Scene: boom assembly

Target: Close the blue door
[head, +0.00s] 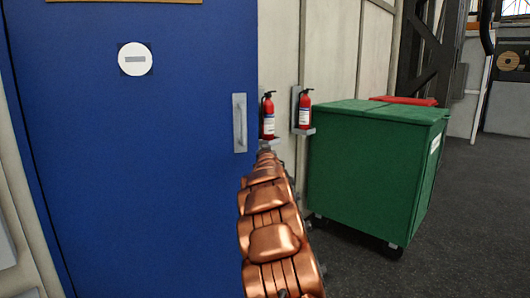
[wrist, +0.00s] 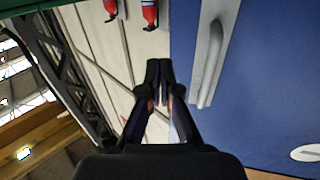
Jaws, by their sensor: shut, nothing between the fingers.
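The blue door (head: 130,180) fills the left of the head view, with a round white sign (head: 135,59) on it. Its grey handle (head: 240,122) is near the right edge. I cannot tell whether the door stands ajar. In the wrist view the door (wrist: 275,80) is on the right and its handle (wrist: 208,55) runs up to the top. My gripper (wrist: 164,72) is shut and empty, its tips seen against the pale wall beside the door's edge, left of the handle and apart from it. In the head view my copper arm hides the gripper.
Two red fire extinguishers (head: 268,115) (head: 304,108) hang on the pale wall (head: 340,45) right of the door. A green wheeled bin (head: 365,165) stands to the right of my arm. The dark floor (head: 480,230) at the far right is clear.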

